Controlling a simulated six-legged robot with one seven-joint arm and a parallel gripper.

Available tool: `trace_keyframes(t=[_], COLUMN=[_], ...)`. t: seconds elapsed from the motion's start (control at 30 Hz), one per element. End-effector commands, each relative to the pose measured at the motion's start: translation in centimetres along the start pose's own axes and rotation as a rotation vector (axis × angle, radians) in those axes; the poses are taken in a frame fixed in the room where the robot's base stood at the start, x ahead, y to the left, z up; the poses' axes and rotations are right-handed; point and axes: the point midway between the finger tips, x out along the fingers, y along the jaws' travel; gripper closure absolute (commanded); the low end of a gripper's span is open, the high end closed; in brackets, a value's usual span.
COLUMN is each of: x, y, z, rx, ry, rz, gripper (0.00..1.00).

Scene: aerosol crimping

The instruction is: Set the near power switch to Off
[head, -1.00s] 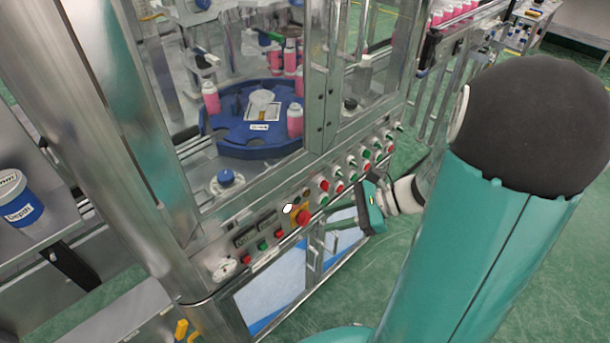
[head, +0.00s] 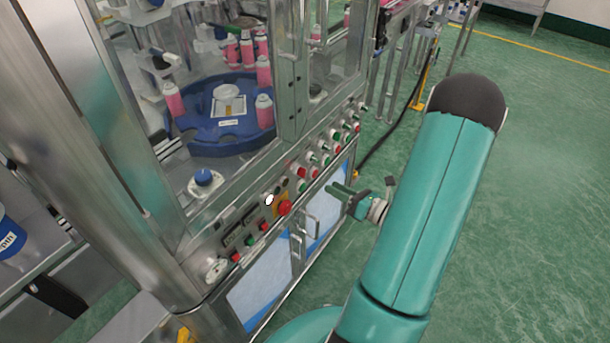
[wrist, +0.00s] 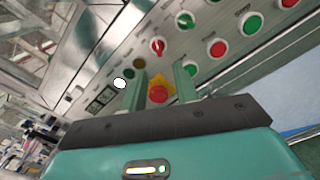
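The control panel (head: 232,229) runs along the front edge of the machine. At its near end is a round white rotary dial (head: 215,269), which looks like the near power switch; its setting is too small to read. It does not clearly show in the wrist view. My gripper (head: 337,190) is open and empty, in the air in front of the panel and well to the right of the dial. In the wrist view, the red emergency stop (wrist: 158,93) on its yellow plate appears between my open fingers, apart from them.
Several red and green buttons and selector knobs (head: 313,159) line the panel farther along. A door handle (head: 314,228) sticks out below the panel. Behind glass is a blue turntable (head: 215,139) with pink cans (head: 264,110). The green floor (head: 480,230) at right is clear.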

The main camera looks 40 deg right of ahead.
Motion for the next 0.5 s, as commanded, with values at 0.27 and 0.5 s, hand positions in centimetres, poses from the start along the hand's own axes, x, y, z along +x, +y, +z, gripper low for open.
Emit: trace_keyframes(t=[0.27, 0.5], x=[6.0, 9.4], y=[0.3, 0.5], z=[-0.2, -0.3], rx=[-0.001, 0.000], ry=[0.004, 0.004], rz=[0.008, 0.006], gripper=[0.70, 0.70])
